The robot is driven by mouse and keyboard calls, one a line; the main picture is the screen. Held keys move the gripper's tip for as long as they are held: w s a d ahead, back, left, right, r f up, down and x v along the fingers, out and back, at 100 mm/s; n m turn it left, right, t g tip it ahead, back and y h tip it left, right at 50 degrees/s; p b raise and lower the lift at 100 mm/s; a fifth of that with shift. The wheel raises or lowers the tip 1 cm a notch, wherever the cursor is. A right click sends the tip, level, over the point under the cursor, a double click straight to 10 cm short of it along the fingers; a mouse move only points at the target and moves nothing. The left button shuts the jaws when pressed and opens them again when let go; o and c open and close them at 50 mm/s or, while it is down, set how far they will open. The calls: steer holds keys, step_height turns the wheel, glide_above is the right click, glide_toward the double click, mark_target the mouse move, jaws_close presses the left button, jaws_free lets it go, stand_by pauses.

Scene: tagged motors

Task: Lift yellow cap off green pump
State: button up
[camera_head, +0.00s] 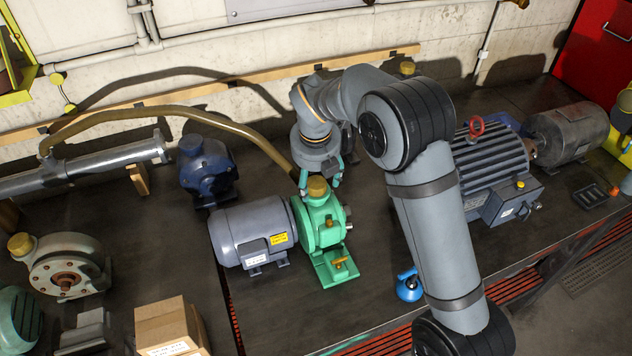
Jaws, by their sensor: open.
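A yellow cap (317,187) sits on top of the pump. My gripper (318,186) hangs from my grey arm just above and behind the cap. Its teal-tipped fingers are open and point down. One finger shows left of the cap and one right of it. I cannot tell whether the fingers touch the cap.
A brown hose (190,112) runs to just behind the pump. A blue pump (207,168) stands at left, a large blue-grey motor (490,165) at right. A cardboard box (165,325) and a cream pump (65,265) are at lower left.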

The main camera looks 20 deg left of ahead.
mark_target(316, 178)
steer(key=shift+s+d+r, duration=0.15)
steer(key=shift+s+d, duration=0.05)
steer(key=shift+s, duration=0.05)
steer(key=shift+c, duration=0.4)
steer(key=shift+w+a, duration=0.15)
steer(key=shift+w, duration=0.05)
steer(key=c, duration=0.7)
steer(key=shift+c, duration=0.2)
steer(key=shift+r, duration=0.55)
step_height(316, 178, up, 3)
steer(key=shift+f+b, duration=0.1)
steer(key=shift+b, duration=0.3)
steer(key=d+r+p, duration=0.6)
steer(key=d+r, duration=0.4)
steer(key=d, duration=0.1)
steer(key=shift+w+d, duration=0.35)
steer(key=shift+w, duration=0.05)
